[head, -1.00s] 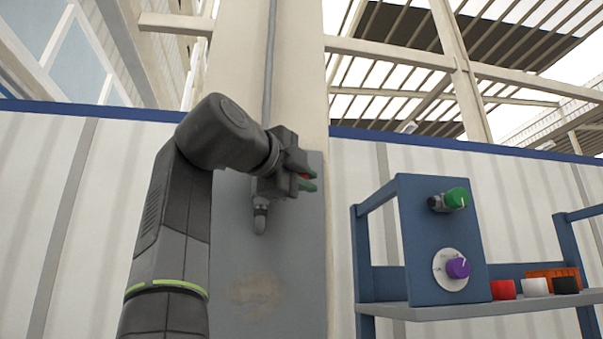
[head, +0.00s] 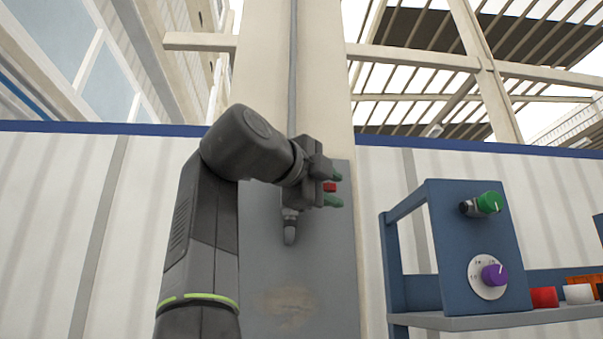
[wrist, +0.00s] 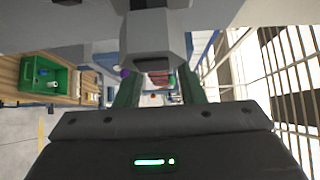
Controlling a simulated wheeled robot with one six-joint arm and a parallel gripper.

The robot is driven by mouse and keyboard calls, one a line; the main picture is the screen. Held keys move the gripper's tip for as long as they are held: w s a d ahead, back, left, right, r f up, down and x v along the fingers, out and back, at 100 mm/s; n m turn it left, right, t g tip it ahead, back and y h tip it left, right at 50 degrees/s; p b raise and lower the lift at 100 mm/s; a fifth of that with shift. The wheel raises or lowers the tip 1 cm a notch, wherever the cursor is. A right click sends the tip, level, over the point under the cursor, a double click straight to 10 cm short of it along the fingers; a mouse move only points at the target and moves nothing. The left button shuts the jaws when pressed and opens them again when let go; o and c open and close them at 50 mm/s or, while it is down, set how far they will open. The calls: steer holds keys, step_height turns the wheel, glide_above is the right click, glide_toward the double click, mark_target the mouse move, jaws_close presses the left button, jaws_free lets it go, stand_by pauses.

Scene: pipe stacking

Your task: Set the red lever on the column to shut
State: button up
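The red lever (head: 330,187) is a small red piece on the grey valve body fixed to the column plate (head: 325,265). My gripper (head: 334,188) is at the lever, with its green fingertips above and below it. In the wrist view the two green fingers (wrist: 158,92) stand wide apart, with red (wrist: 162,82) between them and gaps at the sides, so the gripper looks open. The grey valve body (wrist: 153,40) fills the top middle of that view. My arm and gripper hide most of the valve in the head view, so the lever's exact angle is unclear.
A blue panel (head: 465,265) with a green knob (head: 489,202) and a purple knob (head: 494,274) stands right of the column on a grey shelf (head: 450,320). Red and white cups sit on the shelf. A green bin (wrist: 45,78) shows in the wrist view.

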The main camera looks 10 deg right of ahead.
mark_target(332, 187)
steer(key=v, duration=1.3)
steer(key=shift+b, duration=0.45)
steer(key=shift+s+d+f, duration=0.1)
steer(key=shift+d, duration=0.15)
steer(key=shift+p+x, duration=0.3)
steer(key=shift+x, duration=5.55)
steer(key=shift+a, duration=0.25)
